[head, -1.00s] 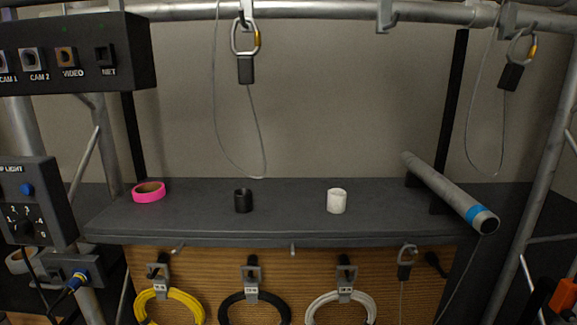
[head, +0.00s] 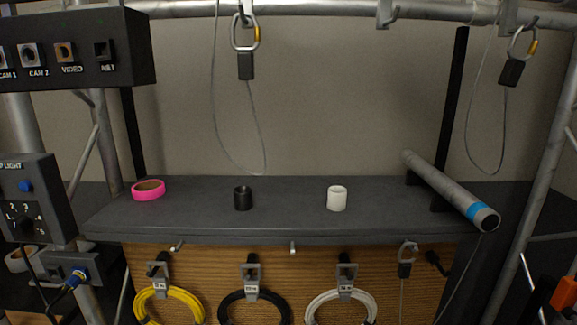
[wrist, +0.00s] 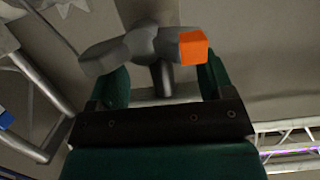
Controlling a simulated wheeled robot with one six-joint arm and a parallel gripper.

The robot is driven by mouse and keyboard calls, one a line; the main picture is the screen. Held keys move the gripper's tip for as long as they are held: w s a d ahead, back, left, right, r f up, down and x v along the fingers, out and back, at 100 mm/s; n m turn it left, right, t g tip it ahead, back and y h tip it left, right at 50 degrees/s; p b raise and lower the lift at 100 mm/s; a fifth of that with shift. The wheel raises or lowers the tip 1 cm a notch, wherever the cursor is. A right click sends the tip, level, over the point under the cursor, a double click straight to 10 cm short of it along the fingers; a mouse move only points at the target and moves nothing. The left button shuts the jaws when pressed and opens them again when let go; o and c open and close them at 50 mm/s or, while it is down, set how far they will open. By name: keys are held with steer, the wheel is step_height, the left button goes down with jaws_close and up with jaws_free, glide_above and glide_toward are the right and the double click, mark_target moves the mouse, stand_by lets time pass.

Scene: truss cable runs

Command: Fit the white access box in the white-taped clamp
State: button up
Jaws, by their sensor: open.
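My gripper (wrist: 163,82) shows in the wrist view, with two dark green fingers apart. A grey rounded part with an orange block (wrist: 193,47) on its right end shows beyond and between the fingers. I cannot tell whether it touches them or whether it is a clamp. No white access box or white-taped clamp can be made out for certain in either view. A small white cylinder (head: 337,198) stands upright on the dark shelf in the head view; I cannot tell whether it is a tape roll. My gripper is not clearly seen in the head view.
The shelf (head: 285,222) also bears a black cylinder (head: 243,198), a pink tape roll (head: 149,190) and a grey pipe with a blue band (head: 450,190). Coiled cables (head: 170,302) hang below. Carabiners (head: 245,35) on wire loops hang from the top truss tube. A black connector box (head: 75,52) is upper left.

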steer(key=p+v, duration=0.3)
steer(key=v, duration=1.4)
steer(key=shift+s, duration=0.25)
steer(key=w+a+f+n+g+y+b, duration=0.15)
steer(key=a+f, duration=0.25)
steer(key=f, duration=0.6)
steer(key=w+a+f+n+g+b, duration=0.1)
steer(key=w+a+f+n+g, duration=0.15)
steer(key=f, duration=0.65)
steer(key=w+a+f+n+g+y+b, duration=0.1)
steer(key=w+a+f+n+g, duration=0.2)
steer(key=f, duration=0.7)
steer(key=s+a+f+g+y+b, duration=0.1)
steer(key=s+f+g, duration=0.3)
steer(key=s+f, duration=0.5)
steer(key=s+a+f+g+b, duration=0.1)
steer(key=s+f+g, duration=0.3)
steer(key=s+f, duration=0.5)
step_height(320, 180, down, 9)
steer(key=shift+s+f+g+y, duration=0.1)
steer(key=shift+s+g+y, duration=0.15)
steer(key=shift+g+y, duration=0.1)
